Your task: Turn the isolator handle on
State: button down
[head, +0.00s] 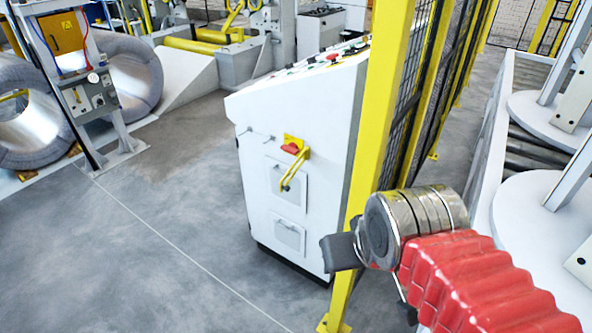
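The isolator handle (291,148) is a small red handle on a yellow plate, on the front face of a white control cabinet (300,220). It looks roughly level, but it is too small to read its exact position. My gripper (345,252) is at the lower right, with a dark finger in front of the cabinet's lower right edge. It is below and to the right of the handle and apart from it in the picture. My wrist hides the rest of the gripper.
A yellow fence post (385,120) with black mesh stands right beside the cabinet, close to my arm. A roller conveyor (525,150) with white round plates lies to the right. Large coils (32,115) and a small control stand (92,95) are at left. The floor left of the cabinet is clear.

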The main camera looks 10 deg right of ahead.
aim_at(291, 148)
jog(key=u, duration=0.85)
jog(key=i, duration=0.95)
jog(key=u, duration=0.95)
